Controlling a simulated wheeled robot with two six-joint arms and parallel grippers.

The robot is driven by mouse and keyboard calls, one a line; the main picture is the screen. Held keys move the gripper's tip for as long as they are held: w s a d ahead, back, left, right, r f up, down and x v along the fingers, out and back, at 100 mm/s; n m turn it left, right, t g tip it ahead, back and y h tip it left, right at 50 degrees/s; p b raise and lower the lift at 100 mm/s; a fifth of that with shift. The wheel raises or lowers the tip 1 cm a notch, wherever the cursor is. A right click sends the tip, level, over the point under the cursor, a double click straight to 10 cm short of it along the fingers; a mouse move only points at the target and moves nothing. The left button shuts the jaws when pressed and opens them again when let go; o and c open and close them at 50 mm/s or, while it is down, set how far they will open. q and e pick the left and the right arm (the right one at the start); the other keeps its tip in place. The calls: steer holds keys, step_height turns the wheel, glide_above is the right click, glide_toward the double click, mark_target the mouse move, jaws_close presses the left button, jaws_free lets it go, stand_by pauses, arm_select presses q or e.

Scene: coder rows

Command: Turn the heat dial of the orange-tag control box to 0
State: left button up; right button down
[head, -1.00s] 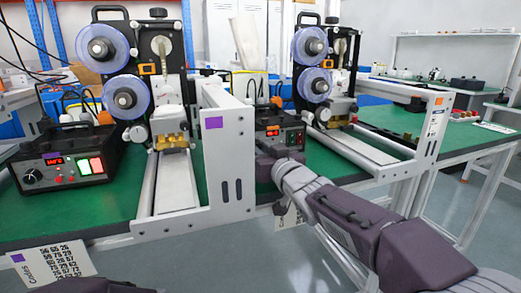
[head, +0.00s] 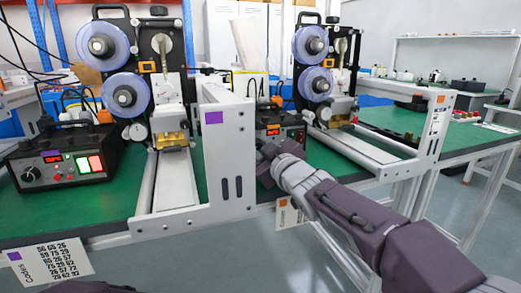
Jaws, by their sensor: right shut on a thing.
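The orange-tag control box (head: 291,126) is a dark box on the green bench, just right of the white frame plate with the purple tag. It has a lit red display and a small green-lit area on its front. My right gripper (head: 266,153) is at the lower left of its front, shut on the heat dial. The gripper hides the dial, so its pointer and setting cannot be read. My left gripper is out of view; only a dark part of my left arm shows at the bottom left edge.
A similar control box (head: 62,157) with a purple tag and a visible dial stands at the left. Code sheets (head: 50,262) hang at the bench front, one with an orange tag (head: 290,213).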

stand_by(0.5)
steer(key=c, duration=1.1)
jaws_free()
steer(key=shift+c, duration=0.2)
